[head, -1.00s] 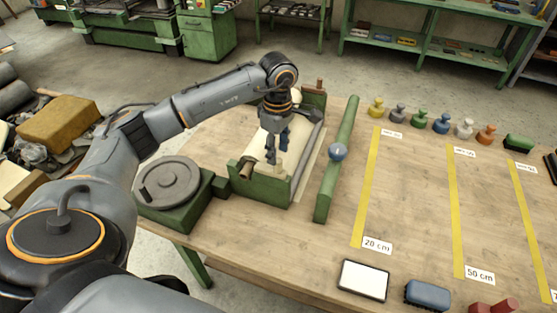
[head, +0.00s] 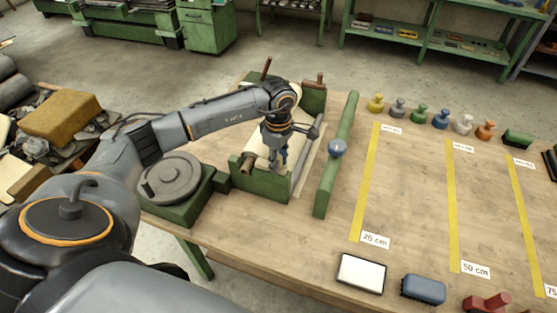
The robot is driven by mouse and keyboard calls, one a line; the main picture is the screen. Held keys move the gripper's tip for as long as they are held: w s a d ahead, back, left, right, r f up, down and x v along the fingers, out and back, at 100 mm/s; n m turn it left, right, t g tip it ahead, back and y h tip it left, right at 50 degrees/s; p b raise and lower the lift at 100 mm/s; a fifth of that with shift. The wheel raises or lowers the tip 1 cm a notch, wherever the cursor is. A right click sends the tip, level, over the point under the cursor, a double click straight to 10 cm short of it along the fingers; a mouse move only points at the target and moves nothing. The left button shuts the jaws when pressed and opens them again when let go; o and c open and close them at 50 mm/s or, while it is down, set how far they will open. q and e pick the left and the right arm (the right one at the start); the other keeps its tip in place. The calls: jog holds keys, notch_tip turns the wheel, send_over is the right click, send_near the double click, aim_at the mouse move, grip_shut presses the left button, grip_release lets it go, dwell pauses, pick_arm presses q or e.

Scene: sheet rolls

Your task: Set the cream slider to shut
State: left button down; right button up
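My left gripper (head: 276,164) points down over the near end of a green roll stand (head: 262,185). Its fingers are small and dark here, and I cannot tell whether they are open or shut. A cream roll (head: 257,142) of sheet lies in the stand, partly behind my gripper. I cannot make out the cream slider now; my gripper may cover it at the near green cheek. My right gripper is not in view.
A green bar with a blue-grey knob (head: 338,148) lies right of the stand. A grey round plate on a green base (head: 170,178) stands at its left. Yellow strips (head: 372,180), coloured knobs (head: 420,113) and a white pad (head: 361,273) lie further right.

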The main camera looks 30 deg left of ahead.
aim_at(260, 161)
pick_arm(q)
jog(key=shift+a, duration=0.1)
jog(key=a+b, duration=0.1)
jog(key=a, duration=0.1)
jog(key=s+a+b, duration=0.1)
jog(key=a+b, duration=0.1)
jog(key=shift+s+a+f, duration=0.1)
jog(key=shift+a+f, duration=0.05)
jog(key=shift+a, duration=0.4)
jog(key=shift+r, duration=0.2)
jog(key=c, duration=1.3)
grip_release()
jog(key=shift+o, duration=0.5)
jog(key=shift+a, duration=0.1)
